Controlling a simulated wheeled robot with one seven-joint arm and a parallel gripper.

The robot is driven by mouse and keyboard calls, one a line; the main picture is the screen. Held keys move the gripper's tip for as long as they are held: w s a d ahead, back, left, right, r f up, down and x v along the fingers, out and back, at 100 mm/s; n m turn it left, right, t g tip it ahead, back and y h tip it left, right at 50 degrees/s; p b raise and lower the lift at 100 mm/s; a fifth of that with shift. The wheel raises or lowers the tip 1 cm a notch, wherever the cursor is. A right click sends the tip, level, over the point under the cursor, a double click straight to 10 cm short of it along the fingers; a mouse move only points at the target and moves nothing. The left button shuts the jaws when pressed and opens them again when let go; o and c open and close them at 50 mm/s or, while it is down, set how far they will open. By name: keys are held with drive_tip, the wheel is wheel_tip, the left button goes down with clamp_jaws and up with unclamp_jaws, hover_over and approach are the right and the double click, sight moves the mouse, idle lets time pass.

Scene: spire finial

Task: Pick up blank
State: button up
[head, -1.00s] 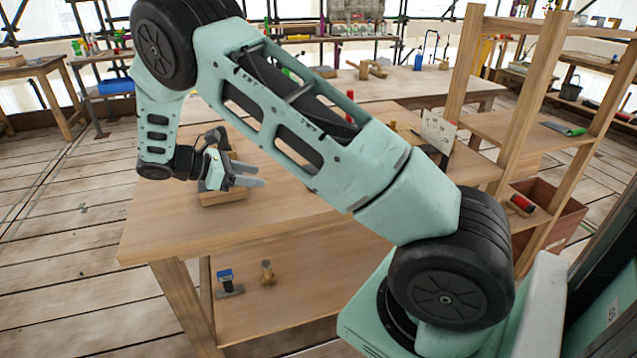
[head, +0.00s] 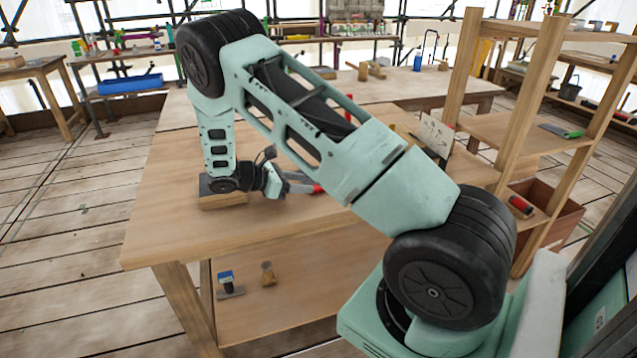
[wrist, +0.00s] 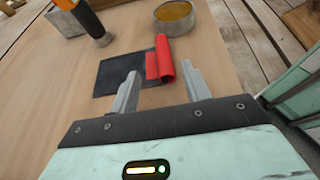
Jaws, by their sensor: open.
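My gripper (head: 303,183) is low over the wooden workbench (head: 185,240), pointing right. In the wrist view its two grey fingers (wrist: 160,70) are spread and empty. A red rolled or cylindrical piece with a flat flap (wrist: 160,60) lies just ahead, roughly between the fingertips in the picture. It lies over the edge of a dark flat sheet (wrist: 112,78). In the head view the red piece (head: 318,188) shows partly beside the fingers. I cannot tell for certain which thing is the blank.
A wooden block (head: 222,202) with a dark top sits under my wrist. Beyond the red piece are a round tin (wrist: 174,17) and an orange-and-black tool (wrist: 82,18). A wooden shelf frame (head: 535,95) stands at the right. The bench's front left is clear.

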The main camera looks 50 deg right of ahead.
sight(316, 185)
drive_tip(key=x, duration=0.2)
drive_tip(key=p+x, duration=0.1)
drive_tip(key=x, duration=0.1)
drive_tip(key=shift+s, duration=0.4)
clamp_jaws()
wheel_tip(316, 185, up, 10)
drive_tip(key=shift+b, duration=0.45)
